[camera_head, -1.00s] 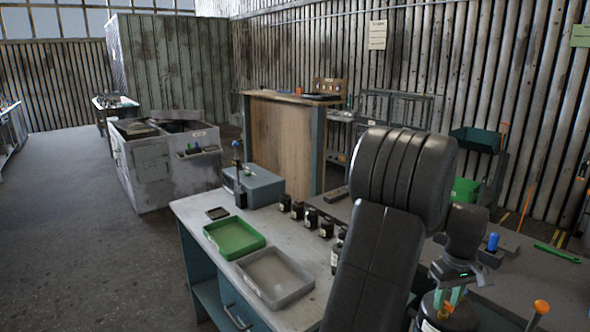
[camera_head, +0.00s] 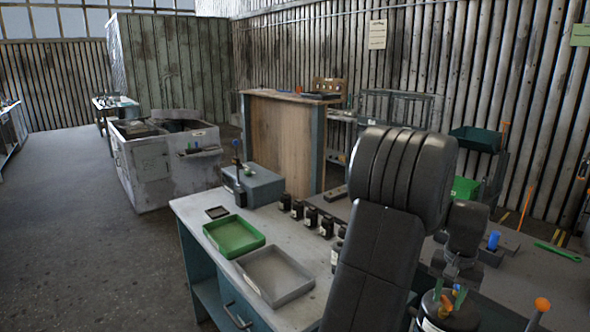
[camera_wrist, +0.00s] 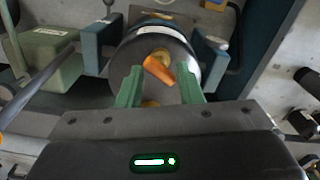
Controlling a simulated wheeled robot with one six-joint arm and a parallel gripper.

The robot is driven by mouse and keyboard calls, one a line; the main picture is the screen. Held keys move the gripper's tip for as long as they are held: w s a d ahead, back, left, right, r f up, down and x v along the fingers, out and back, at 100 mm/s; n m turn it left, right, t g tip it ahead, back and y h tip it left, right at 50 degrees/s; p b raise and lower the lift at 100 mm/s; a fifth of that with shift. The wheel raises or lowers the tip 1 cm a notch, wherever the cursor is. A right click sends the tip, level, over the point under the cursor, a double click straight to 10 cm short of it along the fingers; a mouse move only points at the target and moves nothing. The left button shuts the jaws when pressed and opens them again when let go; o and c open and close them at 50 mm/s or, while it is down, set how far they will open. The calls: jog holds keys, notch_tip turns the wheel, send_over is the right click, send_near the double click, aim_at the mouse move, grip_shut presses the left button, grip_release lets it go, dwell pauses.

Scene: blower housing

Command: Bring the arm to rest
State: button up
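My arm is folded, with its large black links in front of the workbench in the head view. My gripper (camera_head: 449,294) points down over a dark cylinder (camera_head: 445,319) at the lower right. In the wrist view, the two green fingers of my gripper (camera_wrist: 161,88) stand wide apart, with nothing held between them. An orange piece (camera_wrist: 158,70) on the end of the dark cylinder (camera_wrist: 180,50) shows between the fingertips, apart from both. How far the fingers are above the cylinder is hard to tell.
A green tray (camera_head: 234,236) and a grey tray (camera_head: 274,276) lie on the workbench (camera_head: 190,207). Several black bottles (camera_head: 311,217) stand behind them. A blue peg (camera_head: 493,241) and an orange-topped rod (camera_head: 541,305) are right of my gripper. The floor at left is clear.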

jog(key=m, duration=0.4)
jog(key=shift+m+b, duration=0.5)
jog(key=shift+m, duration=1.4)
